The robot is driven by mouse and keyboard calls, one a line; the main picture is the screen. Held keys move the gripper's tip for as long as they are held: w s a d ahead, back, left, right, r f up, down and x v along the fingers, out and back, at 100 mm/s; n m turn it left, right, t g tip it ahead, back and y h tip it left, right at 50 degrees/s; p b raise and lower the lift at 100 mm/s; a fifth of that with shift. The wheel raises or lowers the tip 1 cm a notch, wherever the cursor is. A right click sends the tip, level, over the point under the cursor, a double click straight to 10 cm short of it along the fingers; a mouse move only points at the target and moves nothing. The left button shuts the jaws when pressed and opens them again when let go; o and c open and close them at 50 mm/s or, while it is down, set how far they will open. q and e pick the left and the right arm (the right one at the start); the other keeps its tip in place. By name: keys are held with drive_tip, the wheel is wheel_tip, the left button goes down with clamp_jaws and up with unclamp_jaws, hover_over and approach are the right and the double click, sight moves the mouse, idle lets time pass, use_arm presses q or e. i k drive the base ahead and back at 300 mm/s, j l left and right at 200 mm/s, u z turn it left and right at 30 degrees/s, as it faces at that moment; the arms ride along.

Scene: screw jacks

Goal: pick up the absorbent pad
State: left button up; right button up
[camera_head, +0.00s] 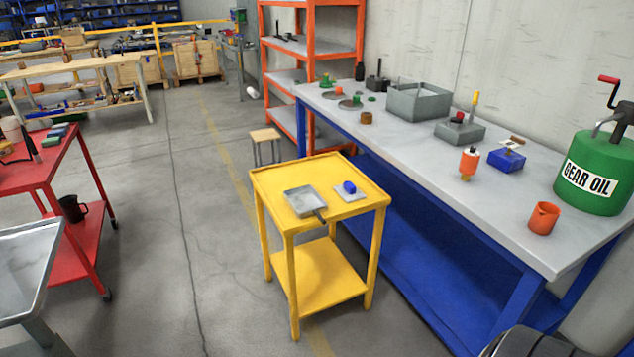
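A small flat light-grey square (342,197) that looks like the absorbent pad lies on the yellow cart (315,165), right of its middle. A small rounded blue thing (349,187) sits on top of it and covers part of it. A shallow grey metal pan (303,201) with a dark handle lies just to its left, the handle pointing toward the near edge. Neither of my grippers is in view.
The long workbench (510,235) right of the cart holds an orange cup (543,218), a green gear oil can (590,175), a blue box (506,160) and grey bins. A red cart (30,170) stands left. The floor between the carts is clear.

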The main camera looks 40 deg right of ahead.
sight(347, 192)
drive_tip(key=i+z, duration=0.15)
drive_tip(key=i, duration=0.35)
drive_tip(key=i+j+z, duration=0.2)
drive_tip(key=i, duration=0.25)
drive_tip(key=i+z, duration=0.45)
drive_tip(key=i+j+z, duration=0.1)
drive_tip(key=i+z, duration=0.2)
drive_tip(key=z, duration=0.2)
drive_tip(key=i+j+z, duration=0.3)
drive_tip(key=z, duration=0.15)
drive_tip(key=i, duration=0.05)
